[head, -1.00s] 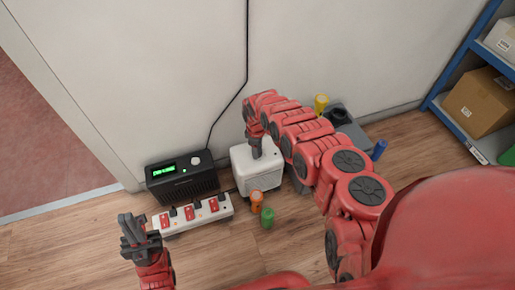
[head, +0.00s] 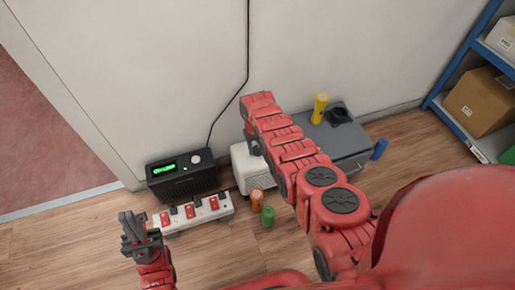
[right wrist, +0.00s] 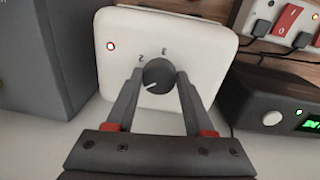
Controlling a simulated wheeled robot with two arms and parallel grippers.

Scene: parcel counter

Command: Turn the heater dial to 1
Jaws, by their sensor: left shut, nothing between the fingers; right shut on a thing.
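The heater is a white box (head: 241,172) on the floor by the wall, partly hidden by my right arm in the head view; its top face (right wrist: 120,30) fills the upper middle of the right wrist view. The dark round dial (right wrist: 158,74) has a white pointer mark directed to the lower left. The numbers 2 and 3 show upside down above it; no 1 is visible. My right gripper (right wrist: 160,80) is shut on the dial, one finger on each side. My left gripper (head: 131,222) is shut and empty, left of the power strip.
A black radio-like box (head: 182,180) with a green display and a power strip (head: 205,212) with red switches stand left of the heater. Orange (head: 257,195) and green (head: 268,216) cylinders stand in front. A grey case (head: 335,140), yellow torch (head: 319,106) and blue cylinder (head: 379,149) are right.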

